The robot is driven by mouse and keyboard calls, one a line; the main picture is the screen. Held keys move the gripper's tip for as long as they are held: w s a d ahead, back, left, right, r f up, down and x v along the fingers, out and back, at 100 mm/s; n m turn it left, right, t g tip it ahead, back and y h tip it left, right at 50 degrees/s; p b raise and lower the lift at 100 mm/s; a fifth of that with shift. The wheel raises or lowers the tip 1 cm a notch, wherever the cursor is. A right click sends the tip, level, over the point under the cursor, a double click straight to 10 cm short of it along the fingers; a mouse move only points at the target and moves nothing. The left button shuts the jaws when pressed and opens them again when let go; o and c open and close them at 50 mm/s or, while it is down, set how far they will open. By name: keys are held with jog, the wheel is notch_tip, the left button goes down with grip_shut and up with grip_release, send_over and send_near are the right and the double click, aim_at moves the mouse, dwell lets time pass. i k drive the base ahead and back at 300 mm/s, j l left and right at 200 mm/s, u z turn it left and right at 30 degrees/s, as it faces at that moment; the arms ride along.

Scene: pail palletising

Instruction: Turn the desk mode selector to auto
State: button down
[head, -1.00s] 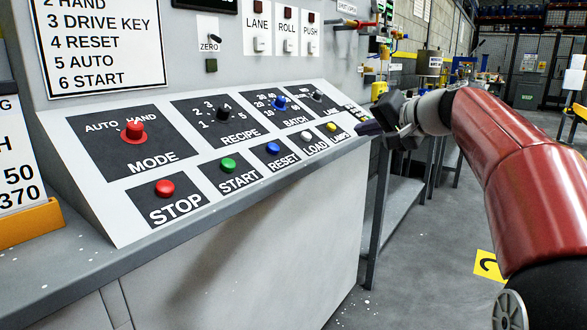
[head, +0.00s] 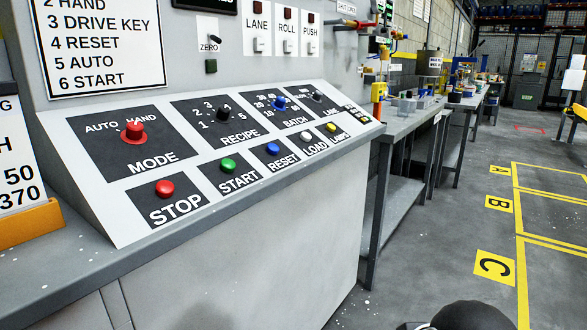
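The mode selector (head: 134,132) is a red knob on a black plate at the upper left of the sloped desk panel. The plate reads MODE below the knob, with AUTO to the upper left and HAND above. Which label the knob points at is too small to tell for sure. My gripper is out of view. A dark rounded part, likely of my arm, shows at the bottom right edge. Nothing touches the knob.
The panel also bears a red STOP button (head: 165,188), a green START button (head: 228,164), a blue RESET button (head: 273,149) and a black RECIPE knob (head: 223,113). A grey workbench (head: 405,122) stands right of the desk. The floor at right looks clear, with yellow-marked bays.

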aim_at(134, 134)
jog(key=u, duration=1.3)
